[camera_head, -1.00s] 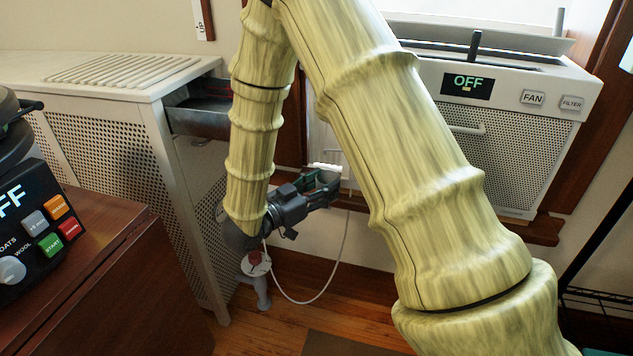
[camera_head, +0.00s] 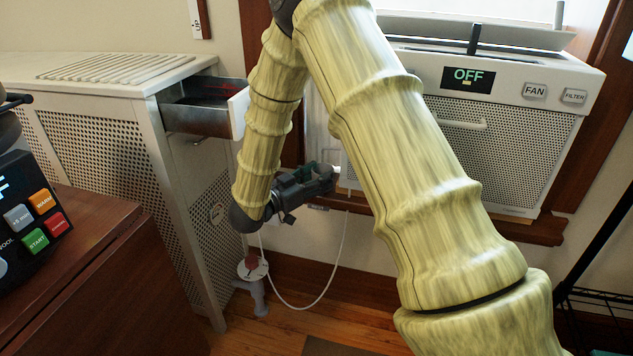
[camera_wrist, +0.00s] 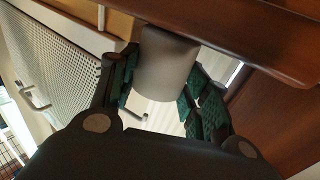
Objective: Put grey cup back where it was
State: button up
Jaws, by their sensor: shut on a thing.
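The grey cup (camera_wrist: 165,62) is a plain, smooth cup between the green-padded fingers of my gripper (camera_wrist: 165,88) in the wrist view. My gripper is shut on its sides. In the head view my gripper (camera_head: 322,180) is low beside the window sill, below and left of the white air unit. There the cup is mostly hidden, and I cannot make it out clearly. In the wrist view a dark red-brown wooden edge (camera_wrist: 255,35) passes close to the cup's far end; I cannot tell whether they touch.
A metal drawer (camera_head: 195,115) stands open from the white perforated cabinet (camera_head: 100,145) at left. The white air unit (camera_head: 510,155) reads OFF. A wooden cabinet (camera_head: 95,270) with a control panel (camera_head: 35,215) stands front left. A white cord (camera_head: 335,270) hangs below my gripper.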

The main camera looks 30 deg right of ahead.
jog(key=shift+f, duration=0.1)
jog(key=o, duration=1)
jog(key=shift+o, duration=0.2)
